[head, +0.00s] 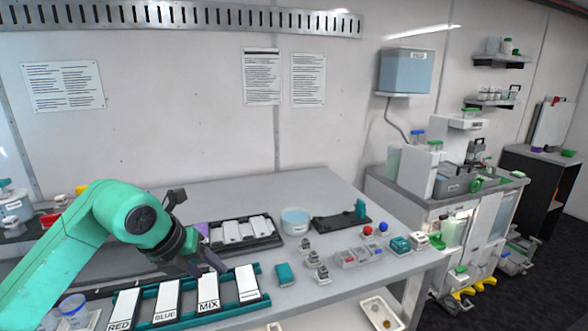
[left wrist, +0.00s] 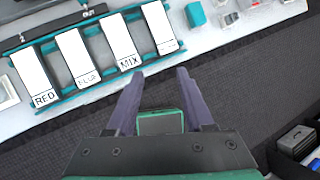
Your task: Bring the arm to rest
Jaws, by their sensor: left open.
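My left arm comes in from the left in the head view, teal with a dark wrist. Its left gripper (head: 208,268) hangs above the front part of the table, close to the rack of white labelled plates. In the left wrist view the left gripper (left wrist: 160,95) has its two purple fingers spread apart with nothing between them. Past the fingers that view shows dark floor and the table's front edge. My right gripper is in neither view.
The teal rack (head: 185,300) holds white plates marked RED, BLUE and MIX. Behind it are a black tray (head: 240,232) of white pieces and a round tub (head: 295,220). A machine cabinet (head: 450,200) stands beyond the table.

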